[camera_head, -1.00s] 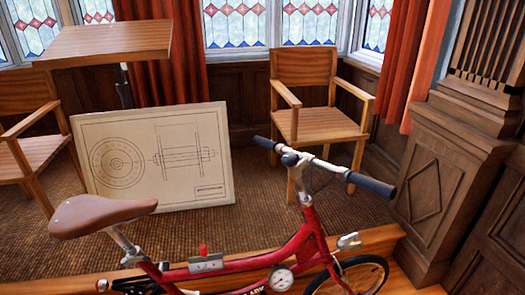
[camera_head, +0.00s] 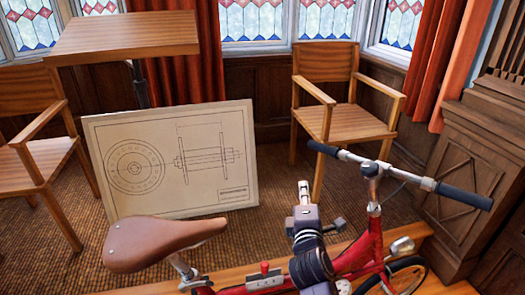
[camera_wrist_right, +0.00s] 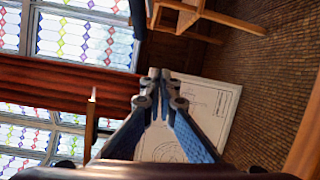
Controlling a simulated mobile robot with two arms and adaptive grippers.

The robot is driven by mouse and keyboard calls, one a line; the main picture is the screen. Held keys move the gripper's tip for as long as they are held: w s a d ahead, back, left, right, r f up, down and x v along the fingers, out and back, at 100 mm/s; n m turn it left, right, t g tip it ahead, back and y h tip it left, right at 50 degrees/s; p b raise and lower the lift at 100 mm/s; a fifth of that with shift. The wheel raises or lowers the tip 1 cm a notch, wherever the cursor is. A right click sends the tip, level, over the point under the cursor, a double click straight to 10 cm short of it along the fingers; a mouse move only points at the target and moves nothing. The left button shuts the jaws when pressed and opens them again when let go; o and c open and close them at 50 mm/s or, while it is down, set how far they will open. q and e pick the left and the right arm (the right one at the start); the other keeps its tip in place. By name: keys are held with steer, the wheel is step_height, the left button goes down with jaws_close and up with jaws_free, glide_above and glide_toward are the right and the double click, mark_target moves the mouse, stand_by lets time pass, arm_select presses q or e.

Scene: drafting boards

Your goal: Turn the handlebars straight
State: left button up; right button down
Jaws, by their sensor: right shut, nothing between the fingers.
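A red bicycle (camera_head: 360,257) stands across the front of the head view, brown saddle (camera_head: 160,240) at left and front wheel at lower right. Its handlebars (camera_head: 430,184) have dark grips and slant from upper left to lower right. I cannot tell how far they are turned from straight. My right gripper (camera_head: 303,186) is raised above the bicycle frame, between saddle and handlebars, left of the near part of the bars and apart from them. It is shut and empty; its closed fingertips show in the right wrist view (camera_wrist_right: 159,74). My left gripper is not in view.
A framed drawing board (camera_head: 240,185) leans behind the bicycle. Wooden armchairs stand at back right (camera_head: 345,122) and left (camera_head: 40,155), with a tilted wooden desk top (camera_head: 125,36) between. A carved wooden pillar (camera_head: 465,165) stands right of the handlebars.

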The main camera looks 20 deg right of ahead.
steer(key=w+d+r+p, duration=0.3)
steer(key=w+d, duration=0.3)
steer(key=w, duration=0.5)
steer(key=shift+w+d+r+n+t+p, duration=0.3)
steer(key=shift+d+n+p, duration=0.1)
steer(key=shift+p, duration=0.1)
steer(key=shift+a, duration=0.1)
